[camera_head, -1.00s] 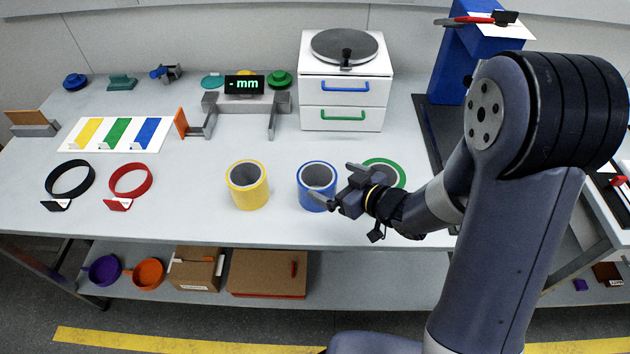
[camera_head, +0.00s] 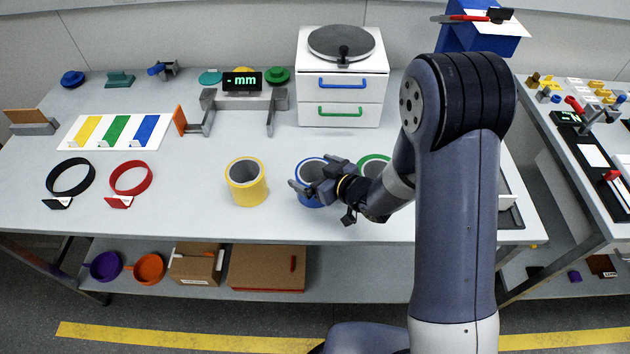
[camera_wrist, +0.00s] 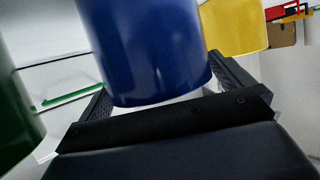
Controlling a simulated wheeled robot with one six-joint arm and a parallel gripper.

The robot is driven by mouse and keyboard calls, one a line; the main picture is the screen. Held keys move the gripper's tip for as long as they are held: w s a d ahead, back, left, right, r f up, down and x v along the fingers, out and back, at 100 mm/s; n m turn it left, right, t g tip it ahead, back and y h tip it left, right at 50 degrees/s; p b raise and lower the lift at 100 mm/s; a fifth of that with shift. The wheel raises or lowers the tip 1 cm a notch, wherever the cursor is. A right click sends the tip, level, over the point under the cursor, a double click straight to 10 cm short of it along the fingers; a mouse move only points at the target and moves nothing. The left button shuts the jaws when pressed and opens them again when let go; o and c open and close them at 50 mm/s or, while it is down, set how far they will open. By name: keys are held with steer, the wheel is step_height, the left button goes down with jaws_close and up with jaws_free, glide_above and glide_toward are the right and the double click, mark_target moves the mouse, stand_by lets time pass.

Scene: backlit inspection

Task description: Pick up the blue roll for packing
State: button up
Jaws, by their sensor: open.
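The blue roll (camera_head: 304,197) stands upright on the table in the head view, partly hidden behind my gripper (camera_head: 296,174). In the wrist view the blue roll (camera_wrist: 145,50) fills the upper middle, between the two open fingers of my gripper (camera_wrist: 160,85). One finger is on each side of it, and I cannot tell whether either touches it. The yellow roll (camera_head: 247,191) stands to the left, also seen in the wrist view (camera_wrist: 235,27). The green roll (camera_head: 374,160) stands to the right, partly hidden by my arm; it also shows in the wrist view (camera_wrist: 14,110).
A white drawer unit (camera_head: 341,91) with a grey turntable stands behind the rolls. A gauge with a display (camera_head: 242,82) is at the back. A black ring (camera_head: 70,178) and a red ring (camera_head: 131,178) lie at the left. The table front between the red ring and yellow roll is clear.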

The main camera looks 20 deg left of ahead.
steer(key=c, duration=1)
steer(key=shift+o, duration=0.2)
steer(key=shift+r, duration=0.1)
